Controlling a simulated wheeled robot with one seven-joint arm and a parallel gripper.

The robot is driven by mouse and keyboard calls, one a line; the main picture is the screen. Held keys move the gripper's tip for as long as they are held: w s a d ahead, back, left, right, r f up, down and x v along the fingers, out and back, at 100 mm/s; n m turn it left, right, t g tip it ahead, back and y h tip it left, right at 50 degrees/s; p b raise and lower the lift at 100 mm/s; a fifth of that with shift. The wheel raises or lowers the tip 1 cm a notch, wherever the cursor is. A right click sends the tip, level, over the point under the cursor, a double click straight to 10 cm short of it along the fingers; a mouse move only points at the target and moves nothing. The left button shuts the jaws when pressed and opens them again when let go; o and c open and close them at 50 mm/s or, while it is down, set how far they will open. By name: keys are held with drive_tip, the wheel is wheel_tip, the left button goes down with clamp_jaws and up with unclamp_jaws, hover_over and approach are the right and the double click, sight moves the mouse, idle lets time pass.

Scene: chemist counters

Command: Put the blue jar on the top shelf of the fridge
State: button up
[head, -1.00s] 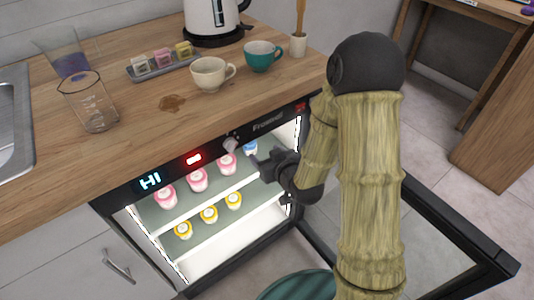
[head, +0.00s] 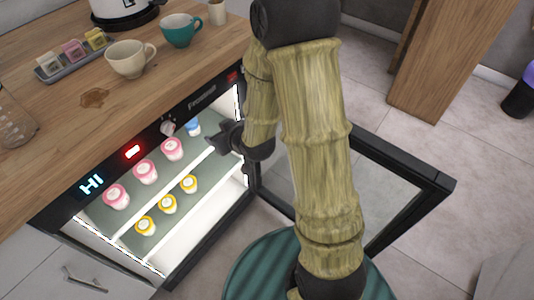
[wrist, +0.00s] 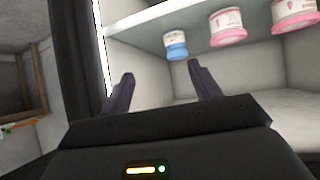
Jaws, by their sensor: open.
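The blue jar (head: 193,127) stands upright on the top shelf (head: 111,226) of the lit, open fridge, at the right end of the row of pink jars. In the wrist view the blue jar (wrist: 175,46) shows above and between my fingertips, apart from them. My gripper (head: 213,141) is at the right side of the fridge opening, close to the blue jar, partly hidden by my arm. In the wrist view my gripper (wrist: 162,77) is open with nothing between the fingers.
Pink jars (head: 146,172) share the top shelf; yellow-topped jars (head: 167,204) stand on the lower one. The fridge door (head: 409,214) hangs open to the right. The counter (head: 110,117) above holds a beige cup (head: 127,60) and a teal cup (head: 179,31).

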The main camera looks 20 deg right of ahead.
drive_tip(key=s+d+r+m+g+h, duration=0.2)
drive_tip(key=s+d+g, duration=0.2)
drive_tip(key=s, duration=0.4)
drive_tip(key=s+d+r+m+g+h, duration=0.1)
drive_tip(key=s+d+r+m+g, duration=0.1)
drive_tip(key=s+d, duration=0.3)
drive_tip(key=s+g, duration=0.1)
drive_tip(key=s, duration=0.2)
drive_tip(key=shift+d+r+g+h, duration=0.15)
drive_tip(key=shift+r+g+h, duration=0.2)
drive_tip(key=shift+g+h, duration=0.05)
drive_tip(key=shift+c, duration=0.4)
